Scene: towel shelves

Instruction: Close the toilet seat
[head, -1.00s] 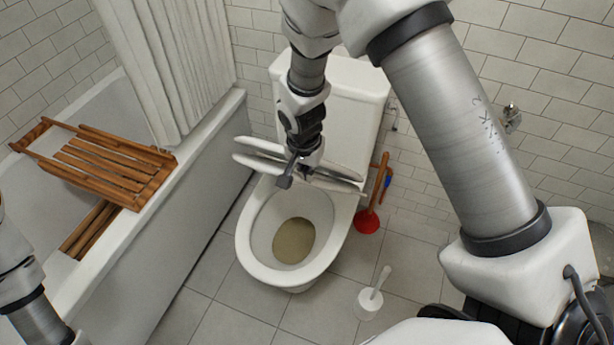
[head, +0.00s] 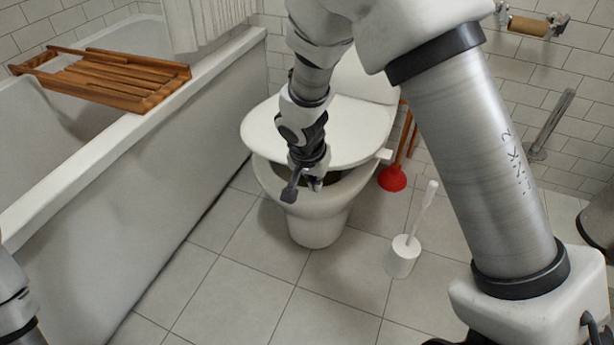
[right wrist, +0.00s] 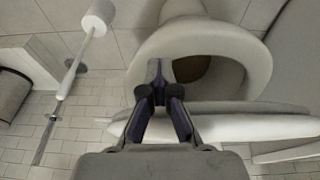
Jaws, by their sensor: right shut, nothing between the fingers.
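The white toilet (head: 320,218) stands between the bathtub and the back wall. Its white lid (head: 355,125) is partly lowered, tilted above the bowl, with a gap at the front. In the right wrist view the bowl rim (right wrist: 215,37) shows open, with the seat and lid (right wrist: 255,128) as two slanted plates beside it. My right gripper (head: 303,187) is at the front of the gap; its fingertips (right wrist: 158,78) are shut and empty over the bowl's edge. Whether it touches the lid I cannot tell. My left gripper is out of view; only part of its arm shows at the lower left.
The bathtub (head: 120,185) runs along the left with a wooden rack (head: 115,80) across it. A red plunger (head: 392,178) and a toilet brush in a white holder (head: 402,258) stand right of the toilet. The floor in front is clear.

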